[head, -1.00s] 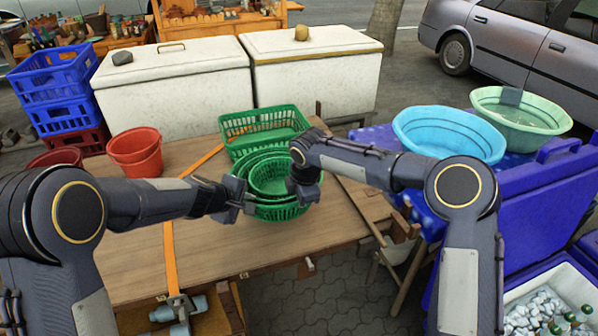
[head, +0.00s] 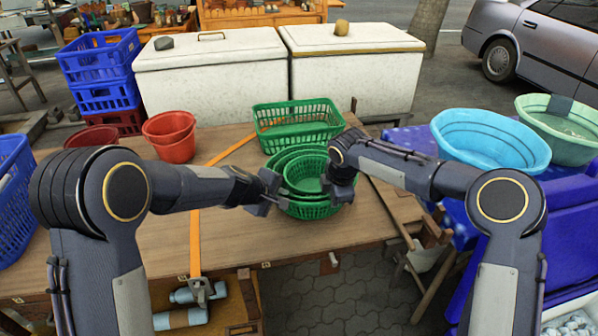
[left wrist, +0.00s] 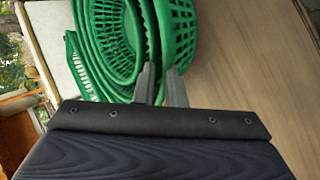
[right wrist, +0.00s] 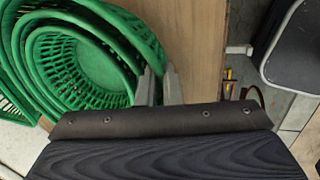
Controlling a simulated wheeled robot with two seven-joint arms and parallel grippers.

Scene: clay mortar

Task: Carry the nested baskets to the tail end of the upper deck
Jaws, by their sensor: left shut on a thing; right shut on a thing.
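The nested green round baskets (head: 305,172) are held between my two arms above the wooden deck, in the middle of the head view. My left gripper (head: 268,190) is shut on their left rim; the left wrist view shows the stacked rims (left wrist: 130,45) at its fingers (left wrist: 160,88). My right gripper (head: 336,182) is shut on their right side; the right wrist view shows the nested bowls (right wrist: 80,65) beside its fingers (right wrist: 158,88). The wooden upper deck (head: 230,240) lies under them. I cannot tell whether the basket bottom touches it.
A rectangular green basket (head: 300,112) stands right behind the nested ones. Red buckets (head: 170,135) stand at the deck's back left. An orange strap (head: 195,240) crosses the deck. Blue and green basins (head: 490,140) sit at right. The deck between strap and baskets is clear.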

